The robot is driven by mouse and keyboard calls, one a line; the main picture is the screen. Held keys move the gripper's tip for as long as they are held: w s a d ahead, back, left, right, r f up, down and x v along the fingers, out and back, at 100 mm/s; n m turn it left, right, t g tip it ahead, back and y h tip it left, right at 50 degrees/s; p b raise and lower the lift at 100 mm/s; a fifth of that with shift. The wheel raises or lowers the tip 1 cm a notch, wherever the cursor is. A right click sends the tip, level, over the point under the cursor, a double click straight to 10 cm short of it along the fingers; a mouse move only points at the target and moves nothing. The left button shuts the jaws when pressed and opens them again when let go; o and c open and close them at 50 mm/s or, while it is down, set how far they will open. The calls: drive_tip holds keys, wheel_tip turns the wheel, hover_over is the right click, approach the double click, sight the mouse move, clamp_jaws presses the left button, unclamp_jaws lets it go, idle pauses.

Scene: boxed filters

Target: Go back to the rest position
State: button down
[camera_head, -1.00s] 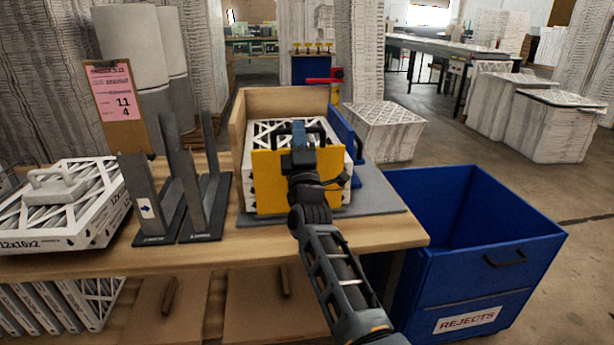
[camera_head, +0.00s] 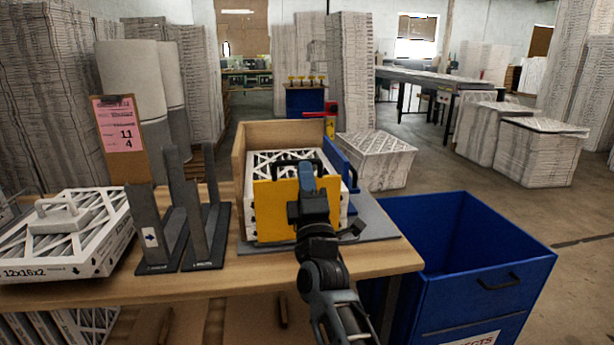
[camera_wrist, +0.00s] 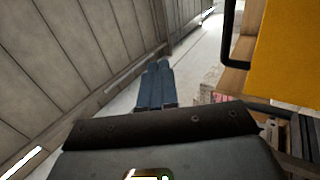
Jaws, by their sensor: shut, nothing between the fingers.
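My gripper (camera_head: 306,176) is raised in front of the yellow plate of the wooden box fixture in the head view, its blue fingers together and empty. The yellow plate (camera_head: 268,212) stands upright at the fixture's front and has a black handle. White-framed filters (camera_head: 285,160) sit in the wooden box (camera_head: 272,133) behind it. In the wrist view the blue fingers (camera_wrist: 155,84) lie side by side, and the yellow plate (camera_wrist: 288,50) with its black handle is at the upper right. My arm hides part of the plate and of the table's front edge.
The wooden table (camera_head: 225,268) carries dark upright holders (camera_head: 190,215), a clipboard (camera_head: 122,140) and a boxed filter with a handle (camera_head: 65,230) at left. A blue rejects bin (camera_head: 470,255) stands right of the table. The floor beyond is partly open, with white stacks.

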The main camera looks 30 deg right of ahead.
drive_tip(key=shift+s+a+r, duration=0.2)
drive_tip(key=shift+s, duration=0.5)
